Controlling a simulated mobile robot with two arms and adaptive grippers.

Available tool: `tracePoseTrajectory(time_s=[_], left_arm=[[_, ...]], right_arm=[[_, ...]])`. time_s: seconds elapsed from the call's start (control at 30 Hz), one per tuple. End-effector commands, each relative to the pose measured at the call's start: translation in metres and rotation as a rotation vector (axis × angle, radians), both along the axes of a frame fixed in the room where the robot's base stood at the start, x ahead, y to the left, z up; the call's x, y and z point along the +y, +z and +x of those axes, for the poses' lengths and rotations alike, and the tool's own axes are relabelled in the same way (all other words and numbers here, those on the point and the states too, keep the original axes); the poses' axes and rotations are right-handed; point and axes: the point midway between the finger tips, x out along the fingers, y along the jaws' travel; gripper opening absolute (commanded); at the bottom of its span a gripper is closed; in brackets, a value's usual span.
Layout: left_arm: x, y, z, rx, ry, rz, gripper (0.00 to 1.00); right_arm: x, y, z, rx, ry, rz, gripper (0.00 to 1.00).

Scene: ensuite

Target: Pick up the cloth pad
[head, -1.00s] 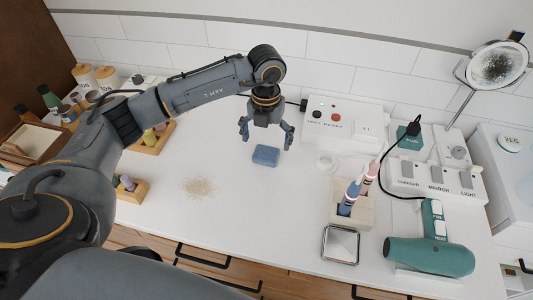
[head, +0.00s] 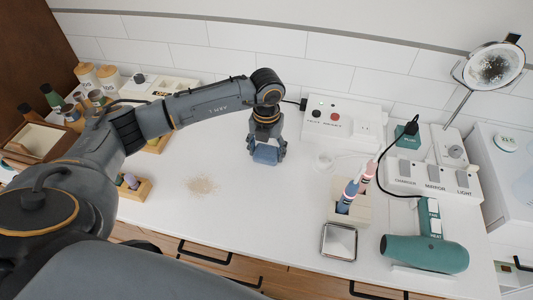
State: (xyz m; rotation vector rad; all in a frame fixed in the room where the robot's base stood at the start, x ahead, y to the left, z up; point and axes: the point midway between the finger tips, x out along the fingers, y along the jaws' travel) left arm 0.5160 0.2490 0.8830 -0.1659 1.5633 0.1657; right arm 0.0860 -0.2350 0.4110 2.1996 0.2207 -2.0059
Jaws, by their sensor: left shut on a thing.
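The cloth pad (head: 265,155) is a small blue block at the middle of the white counter (head: 235,215) in the head view. My left gripper (head: 266,150) comes down over it from above, with its fingers on either side, shut on the pad. The fingers hide part of the pad. I cannot tell whether the pad still touches the counter. My right gripper is not in view.
A patch of beige crumbs (head: 202,186) lies left of the pad. A white control box (head: 343,122) stands behind. Wooden trays stand at left.

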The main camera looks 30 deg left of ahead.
Motion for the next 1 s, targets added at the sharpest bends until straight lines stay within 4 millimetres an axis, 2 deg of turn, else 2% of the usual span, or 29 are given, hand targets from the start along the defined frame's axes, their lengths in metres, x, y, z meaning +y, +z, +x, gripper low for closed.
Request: tracePoseTrajectory(time_s=[0.33,0.57,0.83,1.0], left_arm=[[0.000,0.003,0.000,0.001,0.000,0.000,0.44],[0.000,0.031,0.001,-0.004,-0.001,0.000,0.44],[-0.022,0.090,-0.047,-0.006,-0.006,0.000,0.44],[-0.039,0.107,-0.085,-0.003,-0.007,0.000,0.44]], right_arm=[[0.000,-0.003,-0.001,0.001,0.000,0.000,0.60],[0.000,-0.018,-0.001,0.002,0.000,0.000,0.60],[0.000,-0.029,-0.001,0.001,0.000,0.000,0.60],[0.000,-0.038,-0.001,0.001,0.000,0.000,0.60]])
